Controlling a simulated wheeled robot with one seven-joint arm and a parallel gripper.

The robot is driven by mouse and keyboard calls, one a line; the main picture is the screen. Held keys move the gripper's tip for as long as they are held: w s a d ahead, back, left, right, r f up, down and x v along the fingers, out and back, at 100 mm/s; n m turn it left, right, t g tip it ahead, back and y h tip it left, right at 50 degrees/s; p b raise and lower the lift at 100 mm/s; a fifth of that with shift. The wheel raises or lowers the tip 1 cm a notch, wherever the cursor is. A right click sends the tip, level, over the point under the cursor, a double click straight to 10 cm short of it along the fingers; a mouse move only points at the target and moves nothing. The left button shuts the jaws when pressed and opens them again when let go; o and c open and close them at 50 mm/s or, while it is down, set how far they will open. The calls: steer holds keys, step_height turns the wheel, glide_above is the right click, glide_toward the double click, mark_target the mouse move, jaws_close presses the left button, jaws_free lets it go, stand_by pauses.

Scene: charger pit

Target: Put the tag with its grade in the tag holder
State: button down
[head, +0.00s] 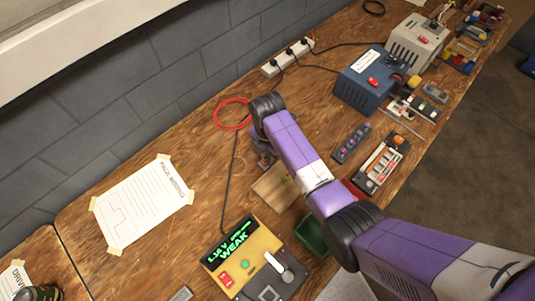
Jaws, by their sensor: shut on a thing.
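My gripper (265,161) points down over the bench, left of the wooden block, partly hidden by my own purple arm. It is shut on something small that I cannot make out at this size. A tan wooden block (268,190) lies just below it, partly covered by my arm; I cannot tell if it is the tag holder. A yellow and dark tester (247,258) at the bottom shows green letters reading "WEAK". No tag shows clearly.
A green bin (311,236) stands right of the tester. A taped paper sheet (142,203) lies at left, a red cable loop (233,114) behind. A blue box (368,82), a grey box (416,42) and a battery tray (381,163) stand at right. The brick wall bounds the back.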

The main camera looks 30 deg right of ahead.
steer(key=c, duration=1.3)
jaws_free()
steer(key=shift+r+p, duration=1.3)
steer(key=shift+p, duration=0.05)
steer(key=shift+r, duration=2.15)
